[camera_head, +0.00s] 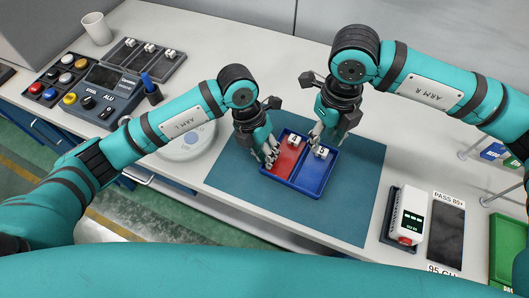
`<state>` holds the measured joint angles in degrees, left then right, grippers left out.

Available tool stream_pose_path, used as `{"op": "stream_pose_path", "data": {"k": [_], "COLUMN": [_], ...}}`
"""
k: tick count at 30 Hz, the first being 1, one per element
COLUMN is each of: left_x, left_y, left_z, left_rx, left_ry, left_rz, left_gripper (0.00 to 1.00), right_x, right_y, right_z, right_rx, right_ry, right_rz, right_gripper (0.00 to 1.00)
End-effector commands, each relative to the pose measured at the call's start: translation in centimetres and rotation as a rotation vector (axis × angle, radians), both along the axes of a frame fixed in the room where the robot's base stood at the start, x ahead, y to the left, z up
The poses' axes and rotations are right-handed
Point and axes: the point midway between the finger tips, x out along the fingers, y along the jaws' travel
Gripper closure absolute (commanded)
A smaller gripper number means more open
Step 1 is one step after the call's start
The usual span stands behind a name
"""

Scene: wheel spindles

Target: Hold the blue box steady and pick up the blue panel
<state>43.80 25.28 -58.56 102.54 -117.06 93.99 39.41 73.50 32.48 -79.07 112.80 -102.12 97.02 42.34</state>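The blue box (291,184) is a shallow tray on the teal mat. It holds a red panel (284,162) on the left and a blue panel (312,176) on the right. Each panel has a small white block near its far end: one on the red panel (293,141), one on the blue panel (321,153). My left gripper (271,158) is at the box's left wall; whether its fingers clasp the wall is unclear. My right gripper (316,139) is over the far side of the box, close to the blue panel's white block. Contact and finger gap are too small to tell.
The teal mat (350,200) is clear around the box. A round white scale (188,148) is partly behind my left arm. A control console (106,90), button box (62,78) and white cup (96,28) stand left. A white device (406,215) and dark display (446,238) stand right.

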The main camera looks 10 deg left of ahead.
Motion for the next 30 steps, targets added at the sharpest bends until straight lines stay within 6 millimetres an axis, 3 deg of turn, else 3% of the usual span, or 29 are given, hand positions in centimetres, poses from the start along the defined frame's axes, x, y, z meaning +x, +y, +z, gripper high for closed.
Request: {"op": "stream_pose_path", "data": {"k": [4,9,26,30], "left_x": [0.00,0.00,-0.01,-0.01], "left_y": [-0.01,0.00,-0.01,-0.02], "left_z": [0.00,0.02,0.06,0.07], "left_rx": [0.000,0.000,-0.001,-0.001], "left_ry": [0.000,0.000,0.000,0.000], "left_rz": [0.000,0.000,0.000,0.000], "left_gripper": [0.82,1.00,1.00,1.00], "right_x": [0.00,0.00,0.00,0.00], "right_y": [0.00,0.00,0.00,0.00], "right_z": [0.00,0.00,0.00,0.00], "right_rx": [0.000,0.000,0.000,0.000], "right_ry": [0.000,0.000,0.000,0.000], "right_rz": [0.000,0.000,0.000,0.000], "right_gripper": [0.62,0.62,0.62,0.65]}}
